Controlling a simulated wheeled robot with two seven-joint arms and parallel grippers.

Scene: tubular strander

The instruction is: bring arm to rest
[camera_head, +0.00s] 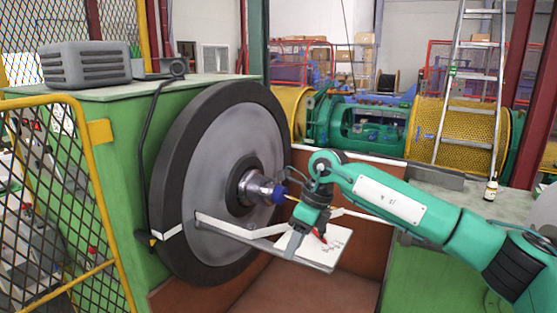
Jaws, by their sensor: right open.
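My right arm (403,203) is teal and comes in from the right edge. It reaches across to the middle of the view, bending down at the wrist. My right gripper (291,243) is open and points down in front of a white plate with dark marks (325,247). I cannot tell whether it touches the plate. A red pointed thing (319,236) shows beside the gripper. The left gripper is not in view.
A large grey wheel with a dark rim (215,150) and blue-tipped hub (278,194) stands left of my gripper. A yellow mesh gate (100,215) stands at the left. A ladder (470,85) leans behind my arm. A small bottle (491,189) stands on the right ledge.

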